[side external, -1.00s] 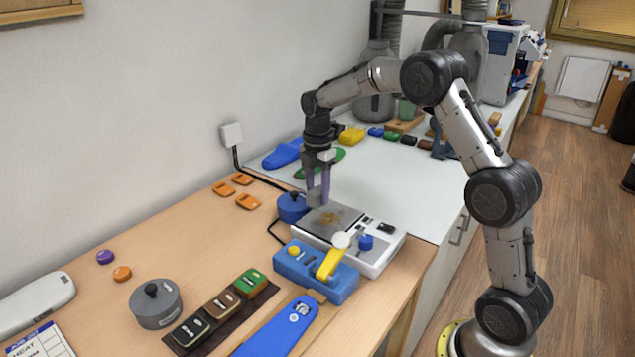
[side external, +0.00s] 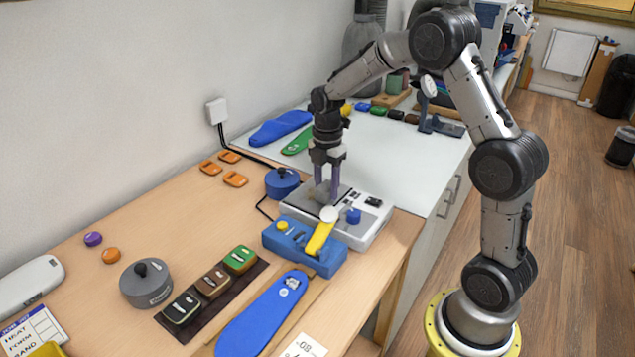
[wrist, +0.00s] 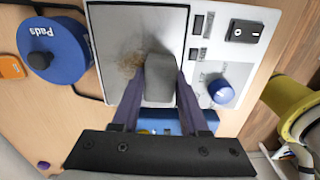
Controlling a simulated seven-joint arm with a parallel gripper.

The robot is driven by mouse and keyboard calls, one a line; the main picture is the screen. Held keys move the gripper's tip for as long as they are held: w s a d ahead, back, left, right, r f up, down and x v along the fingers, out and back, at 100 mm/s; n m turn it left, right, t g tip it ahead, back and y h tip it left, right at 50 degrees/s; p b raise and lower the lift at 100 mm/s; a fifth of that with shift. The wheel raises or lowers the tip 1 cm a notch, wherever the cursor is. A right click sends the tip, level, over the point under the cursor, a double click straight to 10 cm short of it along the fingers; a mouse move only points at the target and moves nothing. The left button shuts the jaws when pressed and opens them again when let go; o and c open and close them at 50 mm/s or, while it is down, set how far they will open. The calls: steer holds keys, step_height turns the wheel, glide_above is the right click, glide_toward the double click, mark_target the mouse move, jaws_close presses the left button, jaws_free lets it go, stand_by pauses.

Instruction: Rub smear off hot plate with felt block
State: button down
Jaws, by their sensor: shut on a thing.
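My gripper (side external: 326,190) is shut on the grey felt block (wrist: 160,78), which sits between its two purple fingers. The block is over the grey top of the hot plate (wrist: 115,25) and appears to be on or very near its surface. A faint brown smear (wrist: 131,64) shows on the plate just left of the block in the wrist view. Any part of it beneath the block is hidden. In the side view the fingers and block cover most of the smear area. The hot plate's white body (side external: 361,238) stands near the bench edge.
A blue round "Pads" container (wrist: 55,47) stands left of the plate. A blue box with a yellow lever (side external: 321,237) sits in front. The plate's blue knob (wrist: 221,91) and black switch (wrist: 245,31) are at its right. Bench space (side external: 185,205) at left is open.

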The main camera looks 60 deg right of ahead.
mark_target(308, 187)
steer(key=shift+s, duration=0.5)
steer(key=w, duration=0.7)
steer(key=shift+w, duration=0.15)
steer(key=shift+d, duration=0.3)
steer(key=shift+s+d, duration=0.35)
steer(key=shift+s, duration=3.15)
steer(key=shift+w, duration=3.6)
step_height(308, 187, up, 8)
